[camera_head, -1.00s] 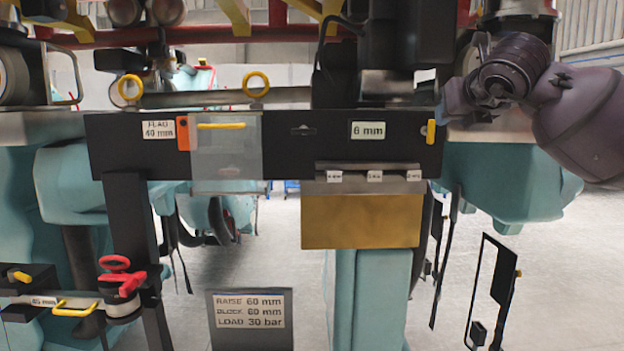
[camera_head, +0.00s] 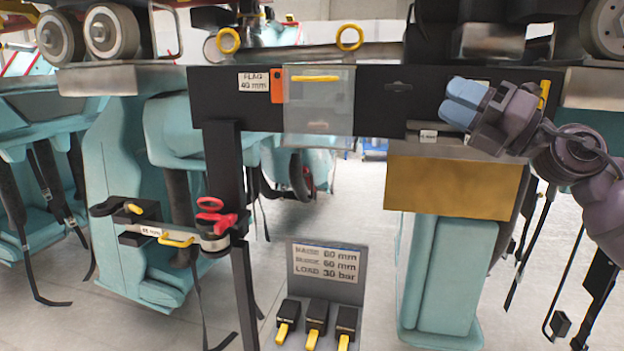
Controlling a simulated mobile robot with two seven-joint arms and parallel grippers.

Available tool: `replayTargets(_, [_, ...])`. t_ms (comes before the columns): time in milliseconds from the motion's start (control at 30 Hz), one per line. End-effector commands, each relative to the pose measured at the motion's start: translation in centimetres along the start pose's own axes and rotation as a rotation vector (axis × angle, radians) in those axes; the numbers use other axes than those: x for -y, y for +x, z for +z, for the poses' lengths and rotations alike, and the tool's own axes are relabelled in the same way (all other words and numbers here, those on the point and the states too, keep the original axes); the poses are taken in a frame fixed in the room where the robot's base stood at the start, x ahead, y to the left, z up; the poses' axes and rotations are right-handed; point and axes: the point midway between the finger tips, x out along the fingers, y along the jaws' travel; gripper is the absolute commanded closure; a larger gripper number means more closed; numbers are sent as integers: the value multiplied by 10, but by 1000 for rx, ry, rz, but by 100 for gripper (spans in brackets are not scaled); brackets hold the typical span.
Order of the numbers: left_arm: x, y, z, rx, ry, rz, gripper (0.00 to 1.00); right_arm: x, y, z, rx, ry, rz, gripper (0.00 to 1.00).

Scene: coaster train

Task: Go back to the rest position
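My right gripper (camera_head: 466,103) comes in from the right in the head view, its purple arm (camera_head: 590,175) behind it. Its blue-tipped fingers point left, in front of the right part of the black crossbar (camera_head: 380,100). The fingertips look close together, but I cannot tell whether a gap lies between them, and I see nothing held. The gripper hides most of the label at that end of the bar. My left gripper and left arm are not in view.
A brass-coloured plate (camera_head: 450,187) hangs below the bar. A clear flap (camera_head: 319,110) sits at the bar's middle. A red-knobbed clamp (camera_head: 214,222) is at left. A sign (camera_head: 327,264) stands above several yellow-tipped black blocks (camera_head: 317,318). Teal seats (camera_head: 120,200) hang around. Grey floor shows between.

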Motion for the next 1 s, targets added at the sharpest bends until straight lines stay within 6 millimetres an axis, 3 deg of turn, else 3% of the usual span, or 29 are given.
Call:
replayTargets(33, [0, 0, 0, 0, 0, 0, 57, 20, -7, -9, 59, 116, 15, 62])
replayTargets(167, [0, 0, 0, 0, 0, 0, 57, 68, -31, -27, 226, 385, 22, 62])
replayTargets(367, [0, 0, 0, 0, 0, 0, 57, 152, -82, -72, 479, 772, -51, 62])
replayTargets(600, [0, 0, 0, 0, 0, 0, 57, 238, -160, -161, 761, 1193, -198, 62])
replayTargets(800, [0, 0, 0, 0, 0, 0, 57, 279, -228, -253, 973, 1500, -310, 62])
replayTargets(1000, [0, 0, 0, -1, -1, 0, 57, 291, -293, -343, 1168, 1736, -374, 62])
